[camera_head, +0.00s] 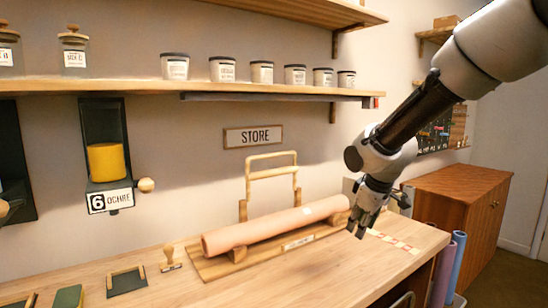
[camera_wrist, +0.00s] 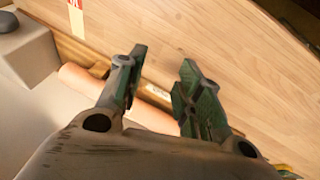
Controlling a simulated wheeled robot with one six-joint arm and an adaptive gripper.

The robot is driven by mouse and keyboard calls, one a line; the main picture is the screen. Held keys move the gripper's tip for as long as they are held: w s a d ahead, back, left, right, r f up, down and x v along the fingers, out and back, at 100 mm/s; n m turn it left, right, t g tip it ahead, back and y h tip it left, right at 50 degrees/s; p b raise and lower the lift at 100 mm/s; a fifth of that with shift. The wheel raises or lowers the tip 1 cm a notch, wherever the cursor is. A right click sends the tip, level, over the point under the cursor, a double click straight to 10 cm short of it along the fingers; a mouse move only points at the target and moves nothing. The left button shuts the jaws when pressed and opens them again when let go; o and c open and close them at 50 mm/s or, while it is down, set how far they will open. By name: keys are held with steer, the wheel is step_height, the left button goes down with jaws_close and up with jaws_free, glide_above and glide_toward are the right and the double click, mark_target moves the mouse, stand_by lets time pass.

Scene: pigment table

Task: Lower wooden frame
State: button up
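A light wooden frame (camera_head: 271,156) stands raised behind a pinkish roll (camera_head: 270,228), with its legs going down to the wooden stand (camera_head: 212,271) that the roll lies on. My gripper (camera_head: 357,232) is at the right end of the roll, to the right of the frame and apart from it. In the wrist view my gripper (camera_wrist: 160,64) has its two fingers spread with nothing between them. Part of the roll (camera_wrist: 86,82) shows behind the fingers there. I cannot make out the frame in the wrist view.
The wooden table (camera_head: 330,268) is clear in front of the stand. A stamp (camera_head: 170,260) and a dark tray (camera_head: 127,280) lie at the left. A shelf (camera_head: 200,86) with several jars runs above. A red-and-white strip (camera_head: 394,241) lies at the right.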

steer(key=w+a+n+t+y, duration=0.25)
steer(key=w+a+n, duration=0.35)
steer(key=w+a, duration=0.6)
steer(key=n+t+y, duration=0.6)
steer(key=n, duration=0.4)
glide_toward(275, 155)
steer(key=x, duration=0.3)
steer(key=shift+h, duration=0.25)
steer(key=x, duration=0.7)
steer(key=shift+w+a, duration=0.25)
steer(key=shift+a, duration=0.1)
jaws_close()
